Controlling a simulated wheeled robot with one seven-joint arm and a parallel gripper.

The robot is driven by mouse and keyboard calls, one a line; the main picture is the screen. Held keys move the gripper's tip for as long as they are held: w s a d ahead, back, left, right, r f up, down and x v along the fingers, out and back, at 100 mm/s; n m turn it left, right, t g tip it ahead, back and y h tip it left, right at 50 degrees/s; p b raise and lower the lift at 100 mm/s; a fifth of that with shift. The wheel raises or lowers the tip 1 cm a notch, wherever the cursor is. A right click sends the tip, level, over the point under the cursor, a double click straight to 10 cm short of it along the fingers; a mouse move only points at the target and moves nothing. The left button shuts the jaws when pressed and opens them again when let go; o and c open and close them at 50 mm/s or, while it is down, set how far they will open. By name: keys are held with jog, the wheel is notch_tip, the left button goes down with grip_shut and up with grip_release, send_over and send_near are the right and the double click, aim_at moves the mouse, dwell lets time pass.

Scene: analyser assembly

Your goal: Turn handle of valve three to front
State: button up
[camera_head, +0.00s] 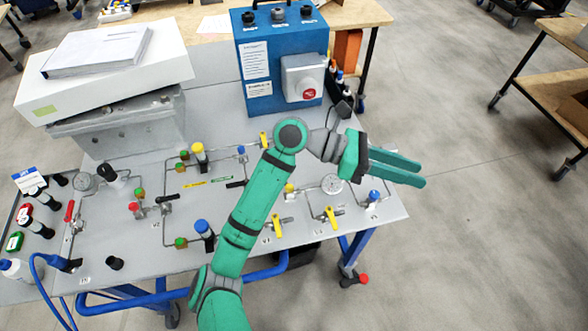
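Several small valves sit in the piping on the grey panel (120,245). Yellow handles show at the front, one left (283,220) and one right (332,215), and another yellow handle (264,138) is further back. A black handle (167,198) is left of centre, a second black handle (237,184) lies beside my arm, and a red handle (69,210) is at the left. I cannot read which is valve three. My green gripper (421,173) is above the panel's right edge, fingers pointing right, apart and empty. My arm hides part of the panel's middle.
A blue box with a red button (262,55) stands at the back. Gauges, knobs and coloured fittings crowd the panel. Open floor (470,200) lies to the right.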

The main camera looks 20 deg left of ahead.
jog(key=w+a+f+y, duration=0.3)
jog(key=a+f+y, duration=0.35)
jog(key=a, duration=0.55)
jog(key=n+y, duration=0.2)
jog(key=y, duration=0.8)
send_over(234, 184)
notch_tip(234, 184, down, 3)
jog(key=shift+g, duration=0.4)
notch_tip(234, 184, down, 10)
jog(key=shift+f, duration=0.1)
grip_shut()
